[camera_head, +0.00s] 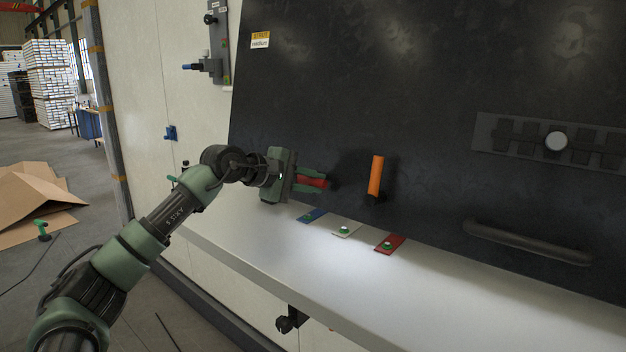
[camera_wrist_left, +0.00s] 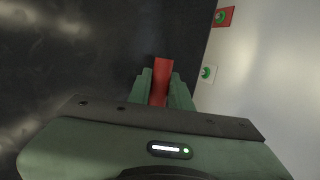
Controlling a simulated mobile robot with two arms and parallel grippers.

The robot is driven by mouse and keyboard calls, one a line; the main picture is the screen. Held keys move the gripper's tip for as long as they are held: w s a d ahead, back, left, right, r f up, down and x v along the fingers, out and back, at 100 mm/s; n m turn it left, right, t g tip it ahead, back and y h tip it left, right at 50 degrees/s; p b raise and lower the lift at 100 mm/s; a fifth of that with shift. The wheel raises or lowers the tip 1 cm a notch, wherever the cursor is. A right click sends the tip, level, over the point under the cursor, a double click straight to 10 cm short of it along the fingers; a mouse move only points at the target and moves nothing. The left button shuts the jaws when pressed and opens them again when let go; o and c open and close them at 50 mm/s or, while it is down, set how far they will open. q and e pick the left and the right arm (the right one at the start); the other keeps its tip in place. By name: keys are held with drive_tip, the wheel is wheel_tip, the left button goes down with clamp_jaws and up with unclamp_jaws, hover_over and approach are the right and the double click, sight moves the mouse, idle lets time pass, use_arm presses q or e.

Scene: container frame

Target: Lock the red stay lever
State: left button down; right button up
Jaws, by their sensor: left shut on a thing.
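The red stay lever (camera_head: 313,183) is on the dark panel, left of an orange lever (camera_head: 375,176). It lies roughly level in the head view, its end between the fingers of my left gripper (camera_head: 312,182). My left gripper is shut on the red lever. In the left wrist view the red lever (camera_wrist_left: 162,80) shows between the two green fingers (camera_wrist_left: 163,92), its tip reaching beyond them. Its pivot is hidden or too small to make out. My right gripper is not in view.
The orange lever stands nearly upright close to the right. Below, a white ledge carries a blue plate (camera_head: 311,216), a white plate (camera_head: 346,230) and a red plate (camera_head: 390,244) with green parts. A dark handle bar (camera_head: 527,243) sits at right. Cardboard (camera_head: 35,200) lies on the left floor.

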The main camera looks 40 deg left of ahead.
use_arm(q)
drive_tip(key=shift+f+m, duration=0.35)
drive_tip(key=shift+m, duration=0.05)
drive_tip(key=c, duration=1.3)
unclamp_jaws()
drive_tip(key=b+v, duration=0.3)
drive_tip(key=v, duration=0.4)
drive_tip(key=shift+s+r, duration=0.2)
drive_tip(key=shift+s, duration=0.15)
drive_tip(key=shift+a, duration=0.1)
